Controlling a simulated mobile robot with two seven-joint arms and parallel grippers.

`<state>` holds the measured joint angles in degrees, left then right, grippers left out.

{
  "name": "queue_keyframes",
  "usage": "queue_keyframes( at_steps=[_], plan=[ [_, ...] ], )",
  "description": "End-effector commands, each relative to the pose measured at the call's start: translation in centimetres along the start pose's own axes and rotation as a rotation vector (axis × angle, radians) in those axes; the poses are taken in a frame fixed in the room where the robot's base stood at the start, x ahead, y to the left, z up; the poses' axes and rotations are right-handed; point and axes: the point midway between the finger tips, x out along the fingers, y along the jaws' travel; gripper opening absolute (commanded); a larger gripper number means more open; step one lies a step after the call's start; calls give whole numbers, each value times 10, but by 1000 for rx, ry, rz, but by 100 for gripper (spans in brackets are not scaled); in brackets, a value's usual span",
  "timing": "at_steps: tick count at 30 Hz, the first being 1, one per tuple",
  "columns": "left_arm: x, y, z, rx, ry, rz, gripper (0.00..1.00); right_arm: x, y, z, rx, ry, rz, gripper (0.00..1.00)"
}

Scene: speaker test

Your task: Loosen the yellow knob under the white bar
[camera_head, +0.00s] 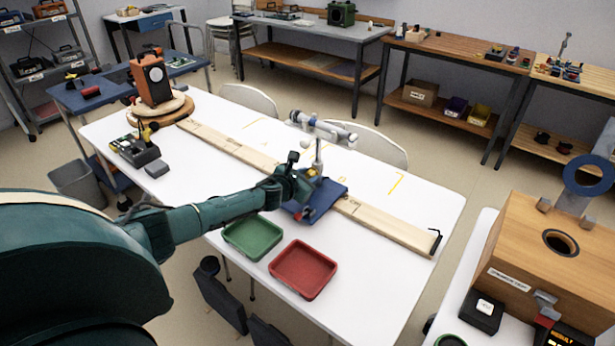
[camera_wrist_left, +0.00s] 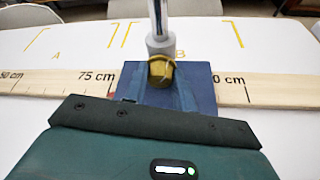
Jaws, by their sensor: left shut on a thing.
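The yellow knob (camera_wrist_left: 162,70) shows in the left wrist view at the foot of a grey post (camera_wrist_left: 158,25), in front of a blue base plate. The blue base plate (camera_head: 327,197) sits across the wooden rail in the head view. The white bar (camera_head: 322,126) lies level on top of the post. My left gripper (camera_head: 303,183) is at the post just above the plate and is shut on the yellow knob. Its fingertips are hidden in the wrist view, where its dark green body (camera_wrist_left: 155,135) fills the bottom. My right gripper is not in view.
The wooden rail (camera_head: 395,221) with centimetre marks crosses the white table (camera_head: 225,225). A green tray (camera_head: 253,237) and a red tray (camera_head: 303,269) stand in front. An orange-faced speaker (camera_head: 152,78) is at the far left; a wooden box (camera_head: 530,250) is at right.

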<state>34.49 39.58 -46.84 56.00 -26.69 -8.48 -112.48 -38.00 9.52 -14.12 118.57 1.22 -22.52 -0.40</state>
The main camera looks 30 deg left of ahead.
Motion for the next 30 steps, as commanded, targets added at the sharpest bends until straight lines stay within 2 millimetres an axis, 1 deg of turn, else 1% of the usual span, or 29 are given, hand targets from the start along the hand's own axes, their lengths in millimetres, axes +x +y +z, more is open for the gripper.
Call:
queue_keyframes(
  at_steps=[1,6,11,14,18,22,25,30],
  plan=[
    [0,0,0,0,0,0,18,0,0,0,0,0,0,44],
    [0,0,0,0,0,0,4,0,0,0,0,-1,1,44],
    [0,1,1,-34,0,-13,4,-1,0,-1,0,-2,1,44],
    [-1,2,1,-119,1,-49,4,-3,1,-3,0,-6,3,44],
    [0,3,-1,-271,0,-112,4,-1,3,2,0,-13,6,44],
    [1,3,-2,-377,0,-156,4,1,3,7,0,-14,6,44],
    [0,3,-2,-418,1,-173,4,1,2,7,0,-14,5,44],
    [0,3,-1,-427,1,-177,4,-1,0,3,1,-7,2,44]
  ],
)
